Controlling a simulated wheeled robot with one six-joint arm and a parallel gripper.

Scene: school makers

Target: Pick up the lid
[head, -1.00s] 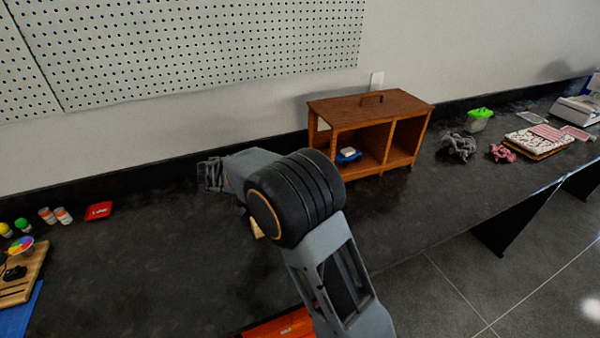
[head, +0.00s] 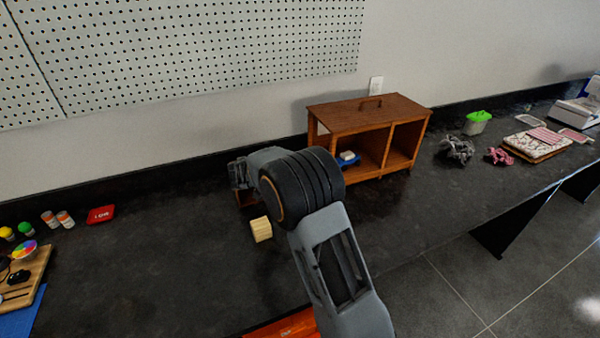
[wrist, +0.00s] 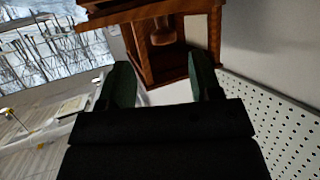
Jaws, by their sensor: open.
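I cannot tell for sure which piece is the lid. A green lid-like top (head: 479,116) sits on a small clear container at the back right. A flat wooden top with a handle (head: 345,117) covers the brown cabinet. My gripper (head: 238,174) is left of the cabinet, above the counter, partly hidden by my arm. In the wrist view my gripper (wrist: 165,84) is open, its two dark green fingers apart with nothing held between them. Brown woodwork (wrist: 150,60) shows beyond the fingers.
A pale wooden block (head: 261,229) lies on the dark counter (head: 160,260) beside my arm. A red item (head: 101,214) and small bottles (head: 58,218) are at the left. Grey (head: 457,149) and pink (head: 500,156) items lie right of the cabinet. The left counter is mostly clear.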

